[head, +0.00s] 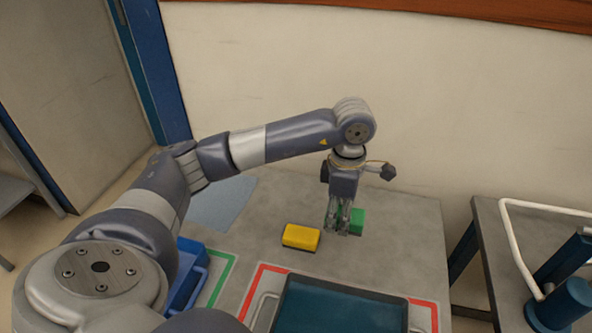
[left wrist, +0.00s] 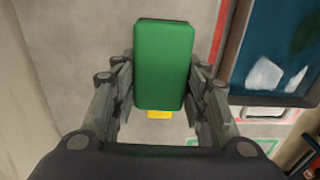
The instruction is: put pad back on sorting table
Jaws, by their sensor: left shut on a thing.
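The green pad (head: 358,221) is between the fingers of my left gripper (head: 343,231), low over the grey sorting table (head: 405,230). I cannot tell whether its underside touches the table top. In the left wrist view, the green pad (left wrist: 164,60) fills the space between the two fingers of my left gripper (left wrist: 163,90), which is shut on it. A yellow block (head: 301,237) with a dark lower edge lies on the table, left of the gripper and apart from it. Part of the yellow block (left wrist: 159,113) shows beyond the pad in the left wrist view. My right gripper is out of view.
A dark blue-green tray (head: 284,307) stands at the table's front inside red corner marks. A blue bin (head: 200,258) and green marking are at the left. A flat blue-grey sheet (head: 228,200) lies behind. Another bench (head: 490,238) stands right. The table's right side is clear.

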